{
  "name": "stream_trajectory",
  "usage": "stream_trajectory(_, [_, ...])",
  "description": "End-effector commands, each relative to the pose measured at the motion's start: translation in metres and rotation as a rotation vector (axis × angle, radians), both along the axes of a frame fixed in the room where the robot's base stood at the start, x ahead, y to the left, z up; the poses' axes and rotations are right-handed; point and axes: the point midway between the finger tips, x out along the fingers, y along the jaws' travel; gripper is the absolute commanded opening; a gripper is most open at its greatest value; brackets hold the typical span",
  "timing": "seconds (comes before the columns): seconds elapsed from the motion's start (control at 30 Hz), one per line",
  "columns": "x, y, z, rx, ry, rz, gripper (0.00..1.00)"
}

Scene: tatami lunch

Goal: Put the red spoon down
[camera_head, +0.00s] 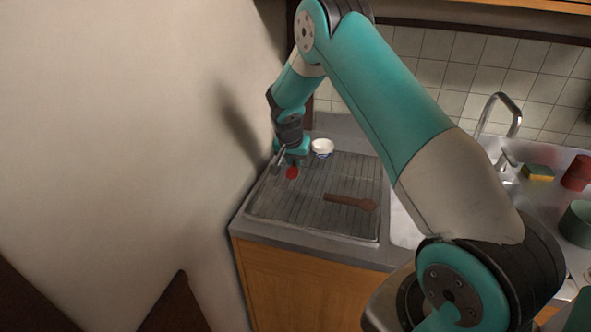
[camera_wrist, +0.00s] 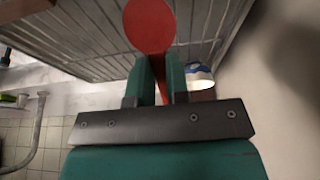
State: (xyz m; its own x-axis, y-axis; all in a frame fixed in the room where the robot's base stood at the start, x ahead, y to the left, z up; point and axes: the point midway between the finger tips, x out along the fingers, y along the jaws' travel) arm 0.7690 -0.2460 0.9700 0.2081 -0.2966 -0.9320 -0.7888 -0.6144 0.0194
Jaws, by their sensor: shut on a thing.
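The red spoon (camera_wrist: 149,27) shows in the wrist view, with its round bowl beyond my fingertips and its handle running back between them. My gripper (camera_wrist: 160,70) is shut on the handle. In the head view my gripper (camera_head: 290,160) is over the back left of the ribbed draining board (camera_head: 290,205), and the spoon's red bowl (camera_head: 292,173) shows just below it. I cannot tell whether the bowl touches the board. Most of the handle is hidden by the fingers.
A white and blue bowl (camera_head: 322,147) stands close to the right of my gripper. A brown wooden spoon (camera_head: 350,202) lies on the board's right front. The wall is close on the left. The board's front middle is bare. The sink and tap (camera_head: 505,110) are at right.

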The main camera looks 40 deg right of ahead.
Motion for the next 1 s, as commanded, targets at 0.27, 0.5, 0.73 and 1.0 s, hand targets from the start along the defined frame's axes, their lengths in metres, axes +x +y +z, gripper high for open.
stream_trajectory(0.27, [0.0,0.0,-0.029,0.0,0.002,0.001,0.0])
stream_trajectory(0.5, [0.0,0.0,-0.054,-0.001,-0.001,0.0,0.0])
stream_trajectory(0.73, [0.0,0.0,-0.055,0.0,-0.001,0.0,0.0])
stream_trajectory(1.0, [0.0,0.0,-0.056,0.0,-0.001,0.001,0.41])
